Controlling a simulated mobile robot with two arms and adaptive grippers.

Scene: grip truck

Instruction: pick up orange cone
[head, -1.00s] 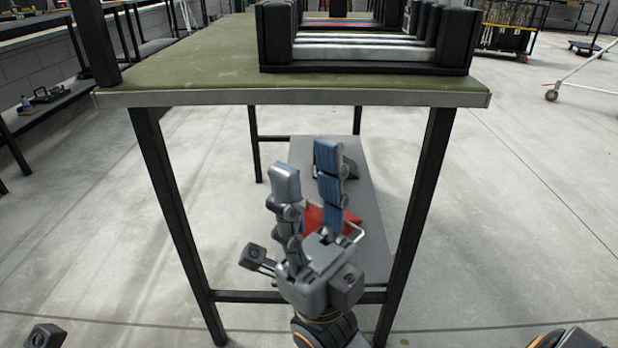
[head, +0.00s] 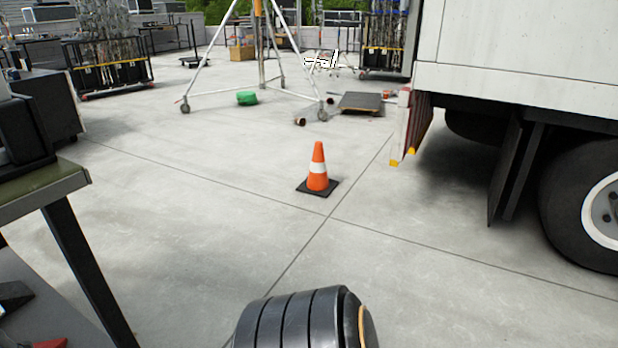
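The orange cone (head: 317,169) stands upright on the concrete floor near the middle of the head view. It has a white band and a black square base. Nothing touches it, and floor lies clear all around it. Part of my own arm, dark and ribbed, shows at the bottom centre, nearer to me than the cone. Neither of my grippers is in the head view now.
A truck (head: 520,50) with a large wheel stands at the right. A green-topped table (head: 45,190) is at the left edge. A tripod-like stand (head: 261,60) on casters, a green object (head: 247,98) and a dark flat platform (head: 361,103) are behind the cone. Floor before the cone is open.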

